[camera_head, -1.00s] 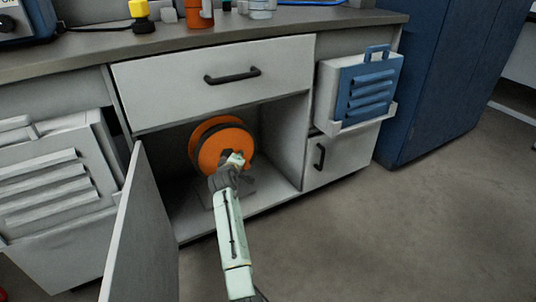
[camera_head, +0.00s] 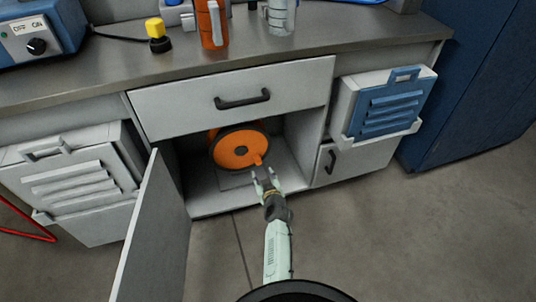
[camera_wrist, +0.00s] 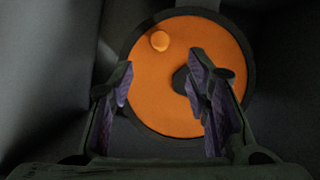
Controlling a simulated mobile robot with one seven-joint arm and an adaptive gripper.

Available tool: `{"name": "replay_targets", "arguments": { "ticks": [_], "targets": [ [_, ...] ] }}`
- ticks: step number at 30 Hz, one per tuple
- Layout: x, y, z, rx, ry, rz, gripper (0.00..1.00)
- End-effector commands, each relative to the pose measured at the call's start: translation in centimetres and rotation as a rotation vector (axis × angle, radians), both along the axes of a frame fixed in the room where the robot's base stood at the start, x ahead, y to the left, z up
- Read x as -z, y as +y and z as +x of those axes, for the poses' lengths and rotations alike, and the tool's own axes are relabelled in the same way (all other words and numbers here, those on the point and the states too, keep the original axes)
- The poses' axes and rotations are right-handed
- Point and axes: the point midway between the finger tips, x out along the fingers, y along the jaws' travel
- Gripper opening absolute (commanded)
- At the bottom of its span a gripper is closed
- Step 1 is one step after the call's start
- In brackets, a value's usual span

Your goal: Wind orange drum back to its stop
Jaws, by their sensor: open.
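The orange drum (camera_head: 238,150) stands inside the open cabinet under the drawer, with a dark hub at its centre and a small orange knob (camera_head: 257,159) near its lower right edge. In the wrist view the drum (camera_wrist: 180,115) fills the middle, with the round knob (camera_wrist: 159,41) at its upper left. My gripper (camera_head: 266,175) is open and empty, in front of the drum and just below the knob in the head view. In the wrist view its fingers (camera_wrist: 160,80) spread across the drum face. I cannot tell any contact.
The cabinet door (camera_head: 145,235) hangs open at the left. A closed drawer (camera_head: 235,98) sits above the drum. A blue-fronted bin (camera_head: 390,105) is at the right and a grey louvred bin (camera_head: 75,185) at the left. The floor in front is clear.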

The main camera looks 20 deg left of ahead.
Motion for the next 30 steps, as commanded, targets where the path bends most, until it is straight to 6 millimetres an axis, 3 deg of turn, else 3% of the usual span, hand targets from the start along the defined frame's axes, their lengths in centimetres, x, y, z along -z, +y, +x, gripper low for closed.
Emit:
{"name": "replay_targets", "arguments": {
  "ticks": [18, 30],
  "targets": [
    [4.0, 4.3, 7.7, 0.0, 0.0, 0.0, 0.44],
    [4.1, 4.8, 8.6, 0.0, 0.002, -0.001, 0.44]
  ]
}}
